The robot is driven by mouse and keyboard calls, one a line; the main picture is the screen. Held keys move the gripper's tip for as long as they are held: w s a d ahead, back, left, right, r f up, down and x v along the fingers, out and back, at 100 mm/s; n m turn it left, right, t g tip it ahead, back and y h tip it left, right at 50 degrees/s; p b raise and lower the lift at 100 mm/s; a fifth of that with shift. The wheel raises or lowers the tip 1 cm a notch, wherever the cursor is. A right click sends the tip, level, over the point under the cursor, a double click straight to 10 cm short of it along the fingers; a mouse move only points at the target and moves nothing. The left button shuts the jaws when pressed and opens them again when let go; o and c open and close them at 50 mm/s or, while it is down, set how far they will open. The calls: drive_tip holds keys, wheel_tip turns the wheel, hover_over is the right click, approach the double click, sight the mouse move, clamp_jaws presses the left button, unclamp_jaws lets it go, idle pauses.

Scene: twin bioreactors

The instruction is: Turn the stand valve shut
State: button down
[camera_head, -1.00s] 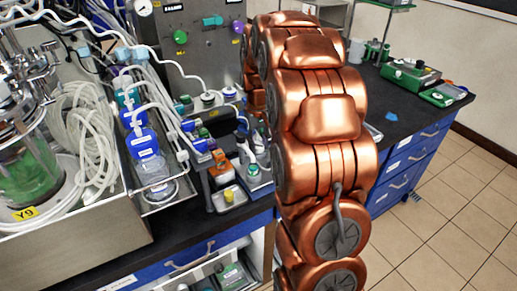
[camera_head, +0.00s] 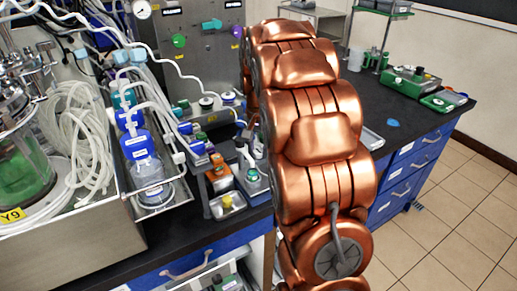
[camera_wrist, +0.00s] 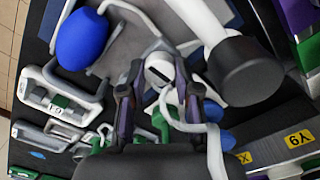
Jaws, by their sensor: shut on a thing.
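My gripper (camera_wrist: 158,82) shows in the wrist view, with its two dark fingers on either side of a small round white-and-dark piece. This piece looks like the stand valve (camera_wrist: 159,68), and the fingers are shut on it. White tubing loops just beside and below it. How far the valve is turned cannot be read. In the head view my copper arm hides the gripper and the valve.
A blue bulb (camera_wrist: 82,38) and a black cylinder (camera_wrist: 247,70) flank the gripper. A steel tray (camera_head: 150,195) with blue-capped bottles stands left of my arm. A control panel (camera_head: 195,55) is behind. The bench (camera_head: 415,110) is partly clear at right.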

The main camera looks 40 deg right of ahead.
sight(258, 150)
idle(0.5)
drive_tip(key=c, duration=0.8)
unclamp_jaws()
drive_tip(key=shift+r, duration=0.1)
drive_tip(key=shift+r, duration=5.9)
